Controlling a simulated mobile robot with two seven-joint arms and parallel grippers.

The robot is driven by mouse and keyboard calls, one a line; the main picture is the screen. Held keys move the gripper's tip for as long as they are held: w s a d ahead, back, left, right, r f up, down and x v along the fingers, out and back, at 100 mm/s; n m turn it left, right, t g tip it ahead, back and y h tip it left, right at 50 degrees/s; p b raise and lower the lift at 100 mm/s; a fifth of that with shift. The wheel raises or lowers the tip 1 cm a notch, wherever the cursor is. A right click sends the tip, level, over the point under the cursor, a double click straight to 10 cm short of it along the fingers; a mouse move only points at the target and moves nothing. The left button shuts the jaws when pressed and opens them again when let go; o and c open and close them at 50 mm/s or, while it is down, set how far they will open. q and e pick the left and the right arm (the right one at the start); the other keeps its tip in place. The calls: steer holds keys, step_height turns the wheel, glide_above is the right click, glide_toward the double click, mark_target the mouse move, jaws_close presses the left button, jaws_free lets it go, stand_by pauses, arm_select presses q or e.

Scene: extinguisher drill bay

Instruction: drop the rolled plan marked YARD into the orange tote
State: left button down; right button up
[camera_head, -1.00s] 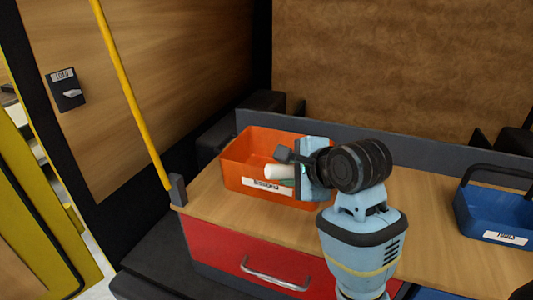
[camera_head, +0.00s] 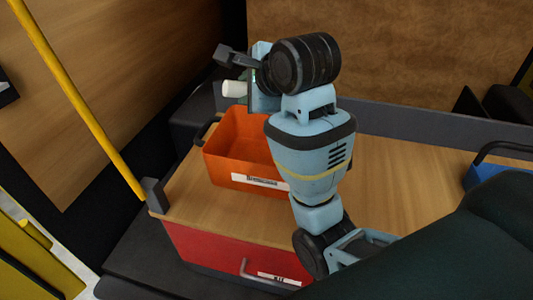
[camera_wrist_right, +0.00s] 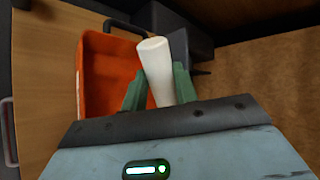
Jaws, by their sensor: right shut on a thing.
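A white rolled plan (camera_wrist_right: 155,68) is held between the green fingers of my right gripper (camera_wrist_right: 158,90) in the right wrist view. In the head view the white end of the rolled plan (camera_head: 234,88) pokes out to the left of my right gripper (camera_head: 248,88), which is partly hidden by its own wrist. No YARD marking is readable on it. The orange tote (camera_head: 226,160) stands on the wooden counter, with a white label on its front. The gripper and roll are up above the tote's back edge in the head view. My left gripper is not in view.
The wooden counter (camera_head: 396,160) has free room right of the tote. A blue tote (camera_head: 487,172) is at the right edge. A red drawer (camera_head: 215,250) is below the counter. A yellow pole (camera_head: 85,100) rises at the left.

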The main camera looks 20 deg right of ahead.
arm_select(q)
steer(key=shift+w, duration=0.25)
arm_select(e)
steer(key=shift+w+f, duration=0.15)
steer(key=shift+f, duration=2.65)
steer(key=o, duration=1)
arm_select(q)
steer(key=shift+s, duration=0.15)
arm_select(e)
steer(key=shift+o, duration=0.2)
steer(key=shift+r, duration=0.1)
